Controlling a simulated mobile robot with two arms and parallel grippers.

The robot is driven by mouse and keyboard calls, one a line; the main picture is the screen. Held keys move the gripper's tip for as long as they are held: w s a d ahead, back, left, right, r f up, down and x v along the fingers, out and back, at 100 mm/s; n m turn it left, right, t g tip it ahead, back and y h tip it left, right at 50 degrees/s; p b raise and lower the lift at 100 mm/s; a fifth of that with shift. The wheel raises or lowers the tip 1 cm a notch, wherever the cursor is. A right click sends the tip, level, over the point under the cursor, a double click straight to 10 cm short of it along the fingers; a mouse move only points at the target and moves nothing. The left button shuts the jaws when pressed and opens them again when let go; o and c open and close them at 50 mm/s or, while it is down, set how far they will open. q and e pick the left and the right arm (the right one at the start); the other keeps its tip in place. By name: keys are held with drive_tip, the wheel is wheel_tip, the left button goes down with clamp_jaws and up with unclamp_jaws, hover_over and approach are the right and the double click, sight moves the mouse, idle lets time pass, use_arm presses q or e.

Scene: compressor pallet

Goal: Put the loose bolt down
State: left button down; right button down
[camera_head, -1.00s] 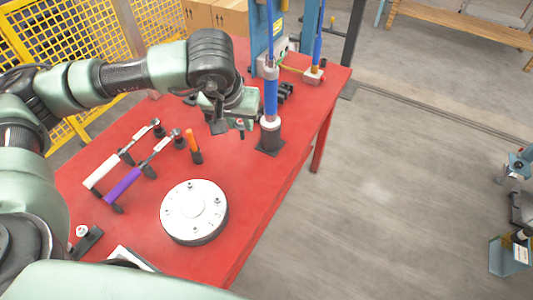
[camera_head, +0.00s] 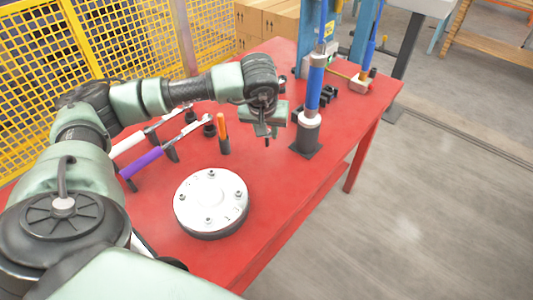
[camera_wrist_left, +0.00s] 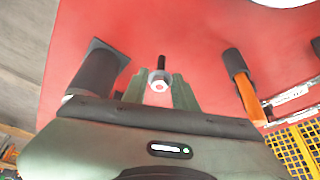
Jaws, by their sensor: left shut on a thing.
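My left gripper (camera_head: 265,134) hangs over the red table, between the orange-handled tool and the blue-topped dark cylinder stand. In the left wrist view, its green fingers (camera_wrist_left: 160,92) are shut on the loose bolt (camera_wrist_left: 160,78). The bolt has a bright hex head towards the camera and a dark shank pointing away. It appears held above the red surface, clear of other objects. In the head view the bolt is too small to make out clearly. My right gripper is not in view.
The red table (camera_head: 300,195) has clear room right of the round white flange plate (camera_head: 211,198), which bears several bolts. The cylinder stand (camera_head: 307,134) is close on the right.

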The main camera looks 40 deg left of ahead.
sight(267, 145)
use_arm(q)
wheel_tip(267, 145, down, 5)
drive_tip(key=b, duration=0.3)
drive_tip(key=shift+f, duration=0.25)
drive_tip(key=shift+r, duration=0.1)
drive_tip(key=c, duration=1.1)
unclamp_jaws()
